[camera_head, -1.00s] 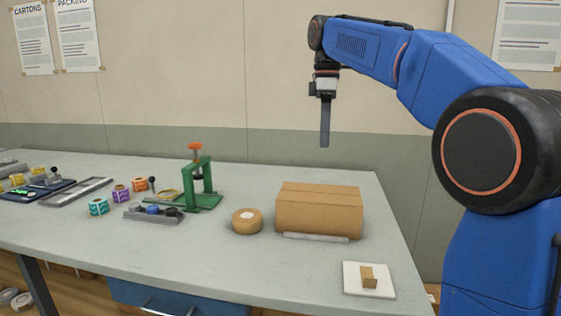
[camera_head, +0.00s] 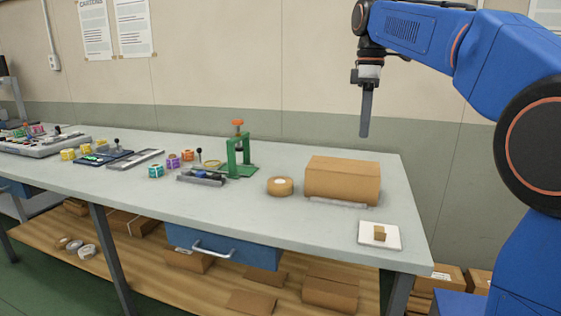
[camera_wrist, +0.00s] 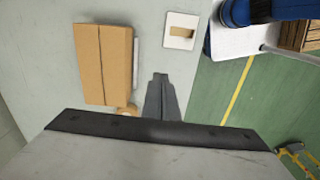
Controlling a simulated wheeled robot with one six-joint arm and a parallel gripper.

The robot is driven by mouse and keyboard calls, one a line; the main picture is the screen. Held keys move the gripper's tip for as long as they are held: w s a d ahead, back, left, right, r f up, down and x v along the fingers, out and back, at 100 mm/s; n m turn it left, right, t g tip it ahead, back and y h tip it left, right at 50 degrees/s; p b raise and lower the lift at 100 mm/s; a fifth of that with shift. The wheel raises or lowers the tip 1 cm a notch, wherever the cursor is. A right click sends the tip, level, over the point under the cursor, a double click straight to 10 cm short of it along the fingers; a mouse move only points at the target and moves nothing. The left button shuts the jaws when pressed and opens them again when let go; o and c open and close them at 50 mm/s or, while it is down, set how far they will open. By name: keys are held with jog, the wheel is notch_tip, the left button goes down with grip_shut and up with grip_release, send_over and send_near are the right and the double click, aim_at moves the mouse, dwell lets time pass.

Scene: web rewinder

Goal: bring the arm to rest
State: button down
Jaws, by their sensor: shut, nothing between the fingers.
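In the wrist view, the closed fingers (camera_wrist: 160,98) show as one dark grey shape. My blue arm reaches in from the right, bent, with the forearm roughly level. The gripper touches nothing that I can see.
A brown box (camera_head: 342,180), a tape roll (camera_head: 280,186), a green press (camera_head: 240,155) and a white pad (camera_head: 379,236) stand on the grey bench (camera_head: 300,228). A wall stands behind; the air around the gripper is clear.

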jog(key=s+d+f+m+t, duration=0.2)
jog(key=s+f+m, duration=0.5)
jog(key=s+f, duration=0.9)
jog(key=s+d+f+m+t, duration=0.3)
jog(key=s+d+f+m, duration=0.2)
jog(key=s+f, duration=1)
jog(key=shift+s+d+f+m, duration=0.25)
jog(key=shift+s+f+m, duration=0.25)
jog(key=shift+m, duration=0.5)
